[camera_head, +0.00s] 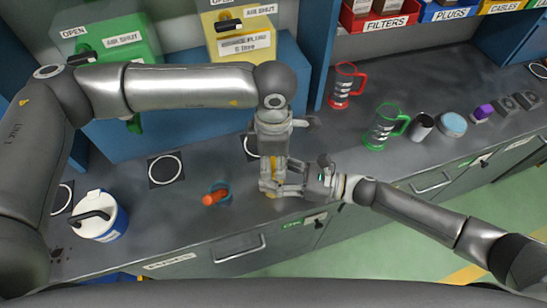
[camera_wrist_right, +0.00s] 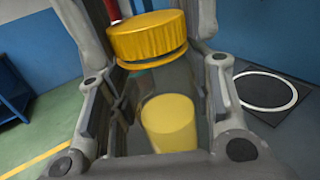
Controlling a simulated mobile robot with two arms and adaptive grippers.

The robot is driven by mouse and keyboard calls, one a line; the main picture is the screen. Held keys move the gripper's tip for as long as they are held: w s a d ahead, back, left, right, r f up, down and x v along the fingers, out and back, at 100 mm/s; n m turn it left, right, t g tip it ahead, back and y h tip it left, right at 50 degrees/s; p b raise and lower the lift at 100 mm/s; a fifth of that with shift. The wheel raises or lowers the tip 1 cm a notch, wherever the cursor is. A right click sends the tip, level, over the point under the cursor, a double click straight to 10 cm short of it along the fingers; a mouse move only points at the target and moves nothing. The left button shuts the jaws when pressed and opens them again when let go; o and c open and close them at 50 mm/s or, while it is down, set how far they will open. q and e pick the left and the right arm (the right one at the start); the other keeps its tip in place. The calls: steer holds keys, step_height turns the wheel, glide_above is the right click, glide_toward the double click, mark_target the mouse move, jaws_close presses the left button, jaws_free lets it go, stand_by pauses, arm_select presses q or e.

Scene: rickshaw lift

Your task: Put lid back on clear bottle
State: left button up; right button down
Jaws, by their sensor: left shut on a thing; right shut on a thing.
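The clear bottle (camera_wrist_right: 168,122) with yellow contents stands between the fingers of my right gripper (camera_wrist_right: 150,100) in the right wrist view. The ribbed yellow lid (camera_wrist_right: 147,36) is right above it at the bottle's top. I cannot tell whether the lid is seated. In the head view my left gripper (camera_head: 270,172) points down and is shut on the lid, which the fingers hide there. My right gripper (camera_head: 290,188) reaches in from the right at the same spot, shut on the bottle. The two grippers are very close together.
Green (camera_head: 112,40) and yellow (camera_head: 240,32) boxes stand behind. The counter's front edge is near the grippers.

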arm_select(q)
steer(key=m, duration=1)
steer(key=o, duration=1.2)
step_height(320, 180, up, 12)
